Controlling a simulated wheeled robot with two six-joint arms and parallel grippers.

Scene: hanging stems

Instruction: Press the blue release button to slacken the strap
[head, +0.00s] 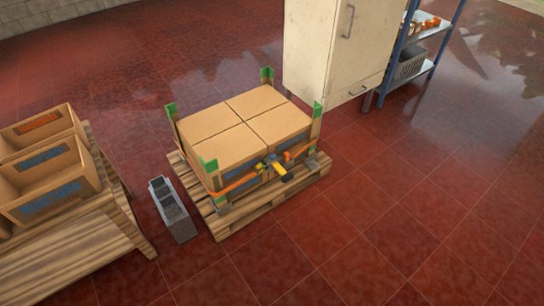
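An orange strap (233,188) runs around a block of cardboard boxes (237,118) on a wooden pallet (248,218). On the near side of the load, a dark buckle with a yellow lever (279,172) sits on the strap. Green corner pieces (209,165) stand at the corners of the load. Neither of my grippers is in view.
A grey compartmented box (173,209) stands on the floor left of the pallet. A wooden table (72,248) with open cardboard boxes (50,186) is at the left. A cream cabinet (330,45) and a blue-framed shelf (411,62) stand behind. The red tiled floor at right is clear.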

